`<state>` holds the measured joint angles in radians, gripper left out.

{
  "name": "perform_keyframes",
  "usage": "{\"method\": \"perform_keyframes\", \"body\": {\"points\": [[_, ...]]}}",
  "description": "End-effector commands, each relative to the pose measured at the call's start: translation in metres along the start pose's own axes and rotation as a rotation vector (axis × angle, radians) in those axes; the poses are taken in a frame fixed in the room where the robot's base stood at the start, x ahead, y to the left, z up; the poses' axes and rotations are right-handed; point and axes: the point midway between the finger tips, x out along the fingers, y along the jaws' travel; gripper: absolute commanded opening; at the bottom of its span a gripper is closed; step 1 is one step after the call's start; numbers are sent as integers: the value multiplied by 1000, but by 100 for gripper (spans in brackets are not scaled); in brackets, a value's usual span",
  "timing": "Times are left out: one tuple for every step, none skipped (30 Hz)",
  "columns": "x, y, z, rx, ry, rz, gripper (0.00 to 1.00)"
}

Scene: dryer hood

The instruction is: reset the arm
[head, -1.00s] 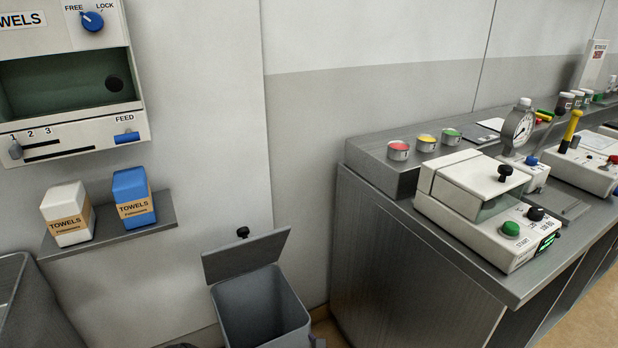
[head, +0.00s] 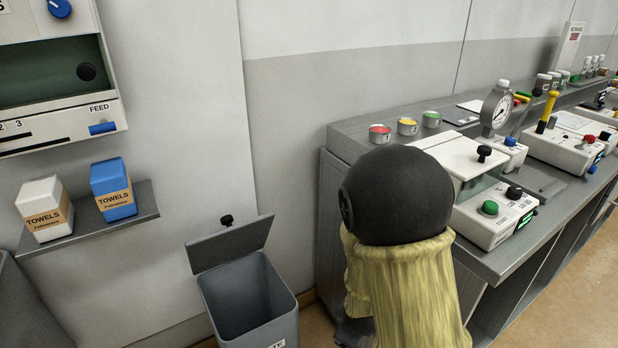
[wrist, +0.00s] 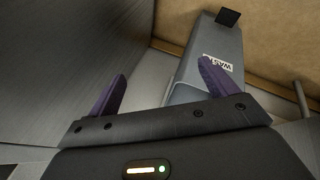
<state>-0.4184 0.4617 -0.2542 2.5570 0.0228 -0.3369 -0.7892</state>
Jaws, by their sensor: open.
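My gripper (wrist: 162,72) shows in the wrist view with its two purple fingers spread apart and nothing between them. My arm (head: 400,240), a dark rounded joint above a pale yellow sleeve, stands in the head view in front of the bench. It hides part of the bench front and of the white machine. The gripper itself does not show in the head view. In the wrist view, the grey waste bin (wrist: 208,65) lies beyond the right finger. I cannot tell how far away it is.
In the head view, the open-lidded waste bin (head: 250,300) stands left of my arm. The steel bench (head: 325,220) carries a white machine with a green button (head: 489,207). A shelf (head: 145,205) with two towel packs is on the left wall. Floor is clear at the lower right.

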Motion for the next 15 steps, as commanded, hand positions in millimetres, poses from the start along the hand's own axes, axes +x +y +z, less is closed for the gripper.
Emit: {"method": "perform_keyframes", "body": {"points": [[-13,6,5,108,-8,-19,85],[-20,7,8,172,-16,-34,85],[-30,9,12,257,-30,-53,85],[-37,10,16,319,-41,-66,85],[-44,10,20,378,-53,-78,85],[-53,11,24,452,-67,-91,85],[-60,12,27,504,-79,-101,85],[-66,12,30,550,-91,-109,85],[-74,12,34,609,-105,-116,85],[-80,12,36,649,-116,-122,85],[-85,12,39,688,-127,-126,85],[-92,12,43,735,-140,-131,85],[-97,11,45,768,-150,-134,85],[-102,11,48,803,-161,-136,85],[-108,10,51,844,-174,-139,85]]}}
